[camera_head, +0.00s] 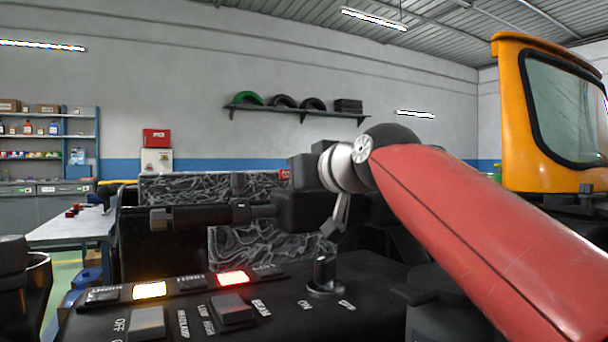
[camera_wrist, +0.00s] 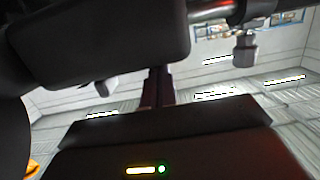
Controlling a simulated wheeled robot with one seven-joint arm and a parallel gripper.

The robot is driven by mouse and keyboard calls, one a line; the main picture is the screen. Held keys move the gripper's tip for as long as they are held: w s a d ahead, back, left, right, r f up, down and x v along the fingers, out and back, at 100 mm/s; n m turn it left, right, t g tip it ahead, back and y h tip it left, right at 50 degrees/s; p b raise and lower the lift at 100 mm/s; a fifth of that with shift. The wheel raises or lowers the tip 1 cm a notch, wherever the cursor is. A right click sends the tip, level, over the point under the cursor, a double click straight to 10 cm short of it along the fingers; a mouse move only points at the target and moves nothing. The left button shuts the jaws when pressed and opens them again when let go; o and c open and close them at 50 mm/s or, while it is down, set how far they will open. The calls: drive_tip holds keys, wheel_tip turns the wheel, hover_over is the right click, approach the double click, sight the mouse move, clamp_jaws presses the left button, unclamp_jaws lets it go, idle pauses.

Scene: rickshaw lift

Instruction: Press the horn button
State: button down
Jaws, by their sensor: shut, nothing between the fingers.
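No control in view carries a label I can read as a horn, so I cannot tell which is the horn button. In the head view, a black control panel (camera_head: 280,310) spans the foreground, with grey rocker switches (camera_head: 233,309), a lit yellow button (camera_head: 149,290), a lit red button (camera_head: 233,278) and a black knob (camera_head: 324,275). A dark bar (camera_head: 205,217) runs above it to a black housing (camera_head: 298,200). In the wrist view, my gripper (camera_wrist: 157,75) is shut and empty, its narrow fingers close to a large black block (camera_wrist: 100,40). Contact is unclear.
A large red curved part (camera_head: 480,235) fills the right of the head view. An orange cab frame with a window (camera_head: 512,120) stands behind it. A workbench (camera_head: 65,228) and stocked shelves (camera_head: 48,136) are at the left. A wall shelf (camera_head: 300,111) holds tyres.

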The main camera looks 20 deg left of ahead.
drive_tip(key=r, duration=0.1)
drive_tip(key=r+p, duration=0.1)
drive_tip(key=r, duration=0.1)
drive_tip(key=r+p, duration=0.1)
drive_tip(key=shift+s+d+r, duration=0.25)
drive_tip(key=shift+s, duration=0.05)
drive_tip(key=f+b+v, duration=0.1)
drive_tip(key=b+v, duration=0.3)
drive_tip(key=v, duration=0.5)
drive_tip(key=shift+s+d+r+b, duration=0.2)
drive_tip(key=shift+s+d+b, duration=0.1)
drive_tip(key=shift+d, duration=0.1)
